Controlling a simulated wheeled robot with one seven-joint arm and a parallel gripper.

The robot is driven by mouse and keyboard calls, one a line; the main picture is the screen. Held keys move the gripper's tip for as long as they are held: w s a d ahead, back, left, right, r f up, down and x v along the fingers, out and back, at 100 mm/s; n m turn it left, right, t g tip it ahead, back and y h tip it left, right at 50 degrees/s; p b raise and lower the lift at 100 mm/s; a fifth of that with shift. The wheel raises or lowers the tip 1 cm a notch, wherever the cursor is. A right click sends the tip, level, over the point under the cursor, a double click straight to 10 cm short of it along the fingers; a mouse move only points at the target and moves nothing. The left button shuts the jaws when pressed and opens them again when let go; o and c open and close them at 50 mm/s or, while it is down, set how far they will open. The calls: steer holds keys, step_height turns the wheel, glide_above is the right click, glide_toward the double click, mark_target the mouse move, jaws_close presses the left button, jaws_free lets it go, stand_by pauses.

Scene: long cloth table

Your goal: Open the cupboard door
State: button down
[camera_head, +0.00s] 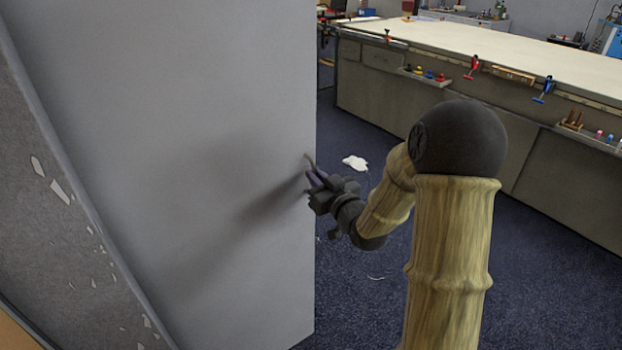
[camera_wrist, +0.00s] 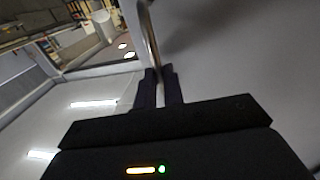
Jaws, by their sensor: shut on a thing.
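The cupboard door (camera_head: 190,130) is a large flat grey panel filling the left half of the head view. Its free edge stands near the picture's middle, with the room visible past it. A curved metal handle (camera_head: 310,160) is at that edge. My gripper (camera_head: 316,182) is at the handle, with its fingers shut on it. In the wrist view the handle (camera_wrist: 148,35) runs down between the two dark fingers of my gripper (camera_wrist: 159,80). The grey door surface (camera_wrist: 240,50) lies to the right there. Whether the door is ajar cannot be told for certain.
A long table with a pale top (camera_head: 520,50) stands behind at the right, with clamps and small items along its side. The dark blue carpet (camera_head: 550,270) between is mostly clear, apart from a white scrap (camera_head: 355,162). A chipped grey surface (camera_head: 60,210) borders the door at left.

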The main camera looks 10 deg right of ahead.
steer(key=shift+s+d, duration=0.1)
steer(key=shift+s, duration=0.55)
steer(key=c, duration=1.5)
jaws_free()
steer(key=shift+w, duration=0.1)
steer(key=shift+b+v, duration=6.75)
steer(key=shift+v, duration=1.95)
